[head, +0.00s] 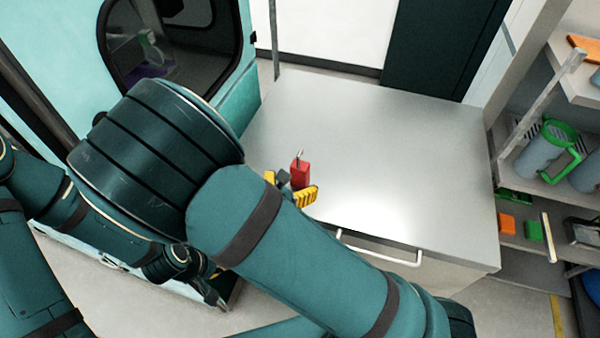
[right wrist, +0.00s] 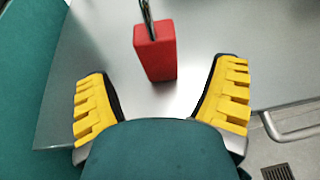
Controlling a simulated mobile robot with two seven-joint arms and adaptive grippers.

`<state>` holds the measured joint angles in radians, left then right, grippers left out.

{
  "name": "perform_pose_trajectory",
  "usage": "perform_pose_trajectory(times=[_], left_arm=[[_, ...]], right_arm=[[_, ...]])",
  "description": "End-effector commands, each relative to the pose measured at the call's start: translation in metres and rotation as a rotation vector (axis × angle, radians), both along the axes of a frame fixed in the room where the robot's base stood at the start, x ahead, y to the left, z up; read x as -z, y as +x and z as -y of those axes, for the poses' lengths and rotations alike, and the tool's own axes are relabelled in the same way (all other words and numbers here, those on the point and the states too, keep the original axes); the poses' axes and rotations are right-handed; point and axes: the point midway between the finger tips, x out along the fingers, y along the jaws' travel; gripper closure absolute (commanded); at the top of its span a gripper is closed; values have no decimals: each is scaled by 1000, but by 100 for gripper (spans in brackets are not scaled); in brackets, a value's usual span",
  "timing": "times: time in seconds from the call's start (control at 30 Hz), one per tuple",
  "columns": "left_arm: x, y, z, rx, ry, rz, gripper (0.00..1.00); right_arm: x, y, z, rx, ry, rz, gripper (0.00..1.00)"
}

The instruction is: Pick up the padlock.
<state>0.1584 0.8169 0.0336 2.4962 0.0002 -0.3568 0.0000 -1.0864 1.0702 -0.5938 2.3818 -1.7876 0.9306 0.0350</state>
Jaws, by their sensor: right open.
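The padlock has a red block body (head: 300,174) and a thin metal shackle on top. It stands upright on the grey worktop (head: 370,150), near its left front part. My right gripper (head: 288,187) is open, with yellow ridged finger pads, low over the worktop beside the padlock. In the right wrist view the padlock (right wrist: 155,52) is just ahead of the open gripper (right wrist: 163,88), roughly centred between the fingertips, with clear gaps on both sides. My left gripper (head: 213,292) is low at the left, dark and partly hidden by my right arm.
The rest of the worktop is clear. A drawer handle (head: 380,250) runs along its front. Shelves at the right hold a grey mug with a green handle (head: 545,150) and small orange and green blocks. A teal cabinet (head: 235,100) with a dark window stands at the left.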

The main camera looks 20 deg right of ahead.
Motion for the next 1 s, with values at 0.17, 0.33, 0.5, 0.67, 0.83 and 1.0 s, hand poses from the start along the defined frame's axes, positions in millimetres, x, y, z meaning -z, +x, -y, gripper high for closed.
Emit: perform_pose_trajectory(times=[0.17, 0.33, 0.5, 0.67, 0.83, 1.0], left_arm=[[0, 0, 0, 0, 0, 0, 100], [-4, 0, 0, 1, 0, 0, 100], [-5, 0, 0, 1, 0, -1, 100], [-5, 0, 0, 1, 0, -1, 100], [-5, 0, 0, 1, 0, -1, 100], [-5, 0, 0, 1, 0, -1, 100]], right_arm=[[4, 8, 7, 0, -1, -1, 15], [8, 24, 18, 1, -2, 0, 15], [16, 42, 31, 2, -1, 0, 15], [20, 48, 35, 0, 1, -2, 15], [20, 48, 35, 0, 1, -2, 15], [20, 48, 35, 0, 1, -2, 65]])
